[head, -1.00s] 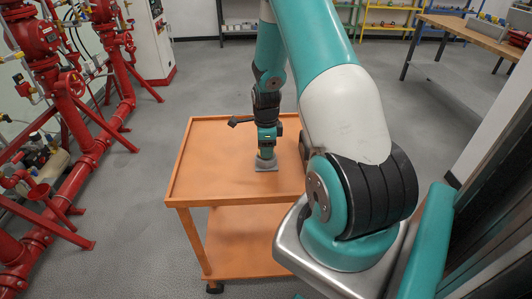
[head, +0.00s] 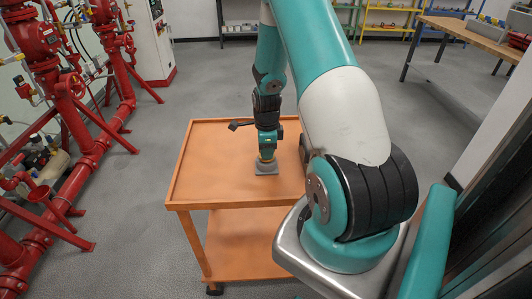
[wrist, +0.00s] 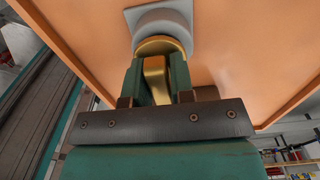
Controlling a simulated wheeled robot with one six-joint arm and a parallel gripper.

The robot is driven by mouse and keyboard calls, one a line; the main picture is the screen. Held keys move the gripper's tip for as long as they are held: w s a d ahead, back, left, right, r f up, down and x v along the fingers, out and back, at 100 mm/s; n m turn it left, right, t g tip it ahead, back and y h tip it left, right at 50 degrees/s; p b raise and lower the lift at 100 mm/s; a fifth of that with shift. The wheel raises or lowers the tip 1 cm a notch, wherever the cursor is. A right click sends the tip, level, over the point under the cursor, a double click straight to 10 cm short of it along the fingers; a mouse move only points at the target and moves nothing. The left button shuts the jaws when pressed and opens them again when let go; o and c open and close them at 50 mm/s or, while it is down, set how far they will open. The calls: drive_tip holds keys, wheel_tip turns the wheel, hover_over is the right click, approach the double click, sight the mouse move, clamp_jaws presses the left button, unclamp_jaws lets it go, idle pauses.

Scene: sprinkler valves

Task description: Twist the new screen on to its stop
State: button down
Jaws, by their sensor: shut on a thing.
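My gripper (wrist: 161,82) is shut on a brass-coloured piece (wrist: 155,72), its two teal fingers on either side of it. The piece has a rounded brass rim at its far end, beside a grey round part (wrist: 162,22) on a square grey plate. In the head view my gripper (head: 267,151) points straight down over the orange cart. The brass piece (head: 266,156) shows just under the fingers, above the grey square plate (head: 266,170) on the cart's top. Whether the brass rim touches the grey part cannot be told. No separate screen can be made out.
The orange cart top (head: 215,165) is otherwise clear, with a raised rim and a lower shelf (head: 245,257). Red pipes and valves (head: 88,140) stand at the left. A wooden workbench (head: 470,33) is at the back right. Grey floor is open around the cart.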

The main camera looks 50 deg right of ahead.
drive_tip(key=shift+w+d+r+p, duration=0.1)
drive_tip(key=shift+r+p, duration=2.45)
drive_tip(key=shift+r, duration=1.05)
